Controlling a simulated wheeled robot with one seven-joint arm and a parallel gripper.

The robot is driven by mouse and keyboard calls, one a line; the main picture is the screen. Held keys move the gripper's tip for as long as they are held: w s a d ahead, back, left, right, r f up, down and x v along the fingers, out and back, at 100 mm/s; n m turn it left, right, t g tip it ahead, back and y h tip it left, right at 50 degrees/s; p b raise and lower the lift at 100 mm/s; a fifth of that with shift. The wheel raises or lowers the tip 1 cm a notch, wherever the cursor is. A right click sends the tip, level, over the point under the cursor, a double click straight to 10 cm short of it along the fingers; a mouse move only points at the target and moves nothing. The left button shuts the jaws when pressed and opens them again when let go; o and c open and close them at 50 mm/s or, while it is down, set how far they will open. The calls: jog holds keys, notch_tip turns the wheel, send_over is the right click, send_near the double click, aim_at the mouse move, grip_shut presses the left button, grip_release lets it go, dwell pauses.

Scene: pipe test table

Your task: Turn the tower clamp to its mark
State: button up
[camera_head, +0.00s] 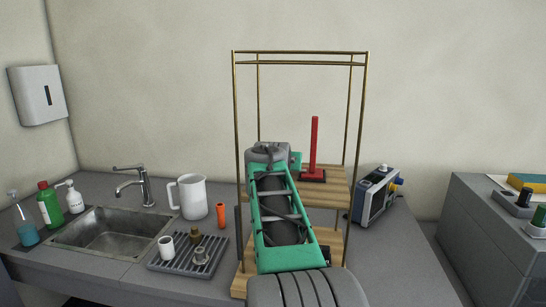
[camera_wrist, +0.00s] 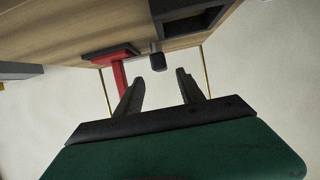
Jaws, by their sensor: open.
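The tower is a brass-coloured frame (camera_head: 237,120) with wooden shelves (camera_head: 334,188). A red upright post (camera_head: 314,145) on a dark base stands on its upper shelf; the post also shows in the wrist view (camera_wrist: 120,76), which looks upside down. A small dark knob (camera_wrist: 158,62) shows there beside a dark hollow box (camera_wrist: 185,24). I cannot tell for sure which part is the clamp, and I make out no mark. My gripper (camera_wrist: 160,77) is open and empty, its two dark fingers apart, with the knob just beyond the tips. In the head view my arm hides the gripper.
A blue-grey instrument (camera_head: 373,198) stands close on the right. The front right counter (camera_head: 400,265) is clear.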

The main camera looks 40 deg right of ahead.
jog(key=shift+w+d, duration=0.1)
jog(key=shift+w, duration=0.3)
jog(key=shift+w+d+f+p, duration=0.1)
jog(key=shift+w+d+p, duration=0.15)
jog(key=shift+p, duration=0.1)
jog(key=p+x, duration=0.1)
jog(key=x, duration=0.2)
jog(key=p+x, duration=0.1)
jog(key=x, duration=0.2)
jog(key=shift+s+d+f, duration=0.1)
jog(key=shift+d, duration=0.3)
jog(key=shift+a, duration=0.1)
jog(key=shift+c, duration=0.2)
grip_shut()
